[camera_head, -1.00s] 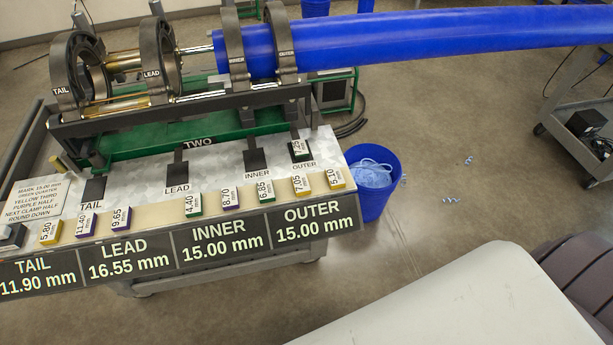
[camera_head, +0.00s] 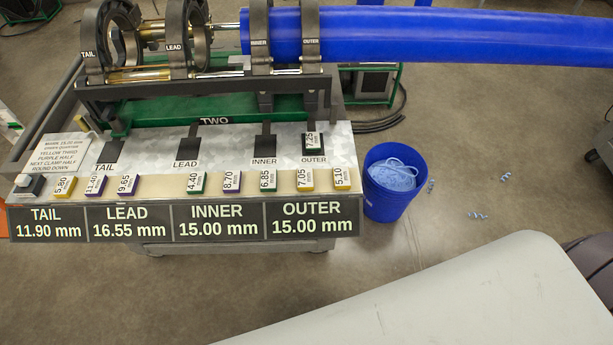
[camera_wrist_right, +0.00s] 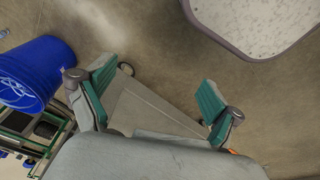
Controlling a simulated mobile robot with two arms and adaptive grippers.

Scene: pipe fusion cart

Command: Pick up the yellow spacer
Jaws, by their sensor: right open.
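Three yellow spacers lie in the row along the cart's front ledge in the head view. The yellow 5.80 spacer (camera_head: 64,187) is at the left end. The yellow 7.05 spacer (camera_head: 305,180) and yellow 5.10 spacer (camera_head: 342,179) are side by side at the right end. My right gripper (camera_wrist_right: 157,90) shows in the right wrist view, with its teal-padded fingers wide apart and nothing between them. It is over floor, away from the spacers. My left gripper is in neither view.
Purple and green spacers share the ledge, including a purple 8.70 spacer (camera_head: 232,182). A green 7.25 spacer (camera_head: 312,141) sits on the OUTER pad. Clamps hold a long blue pipe (camera_head: 430,35) above. A blue bucket (camera_head: 393,205) stands right of the cart.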

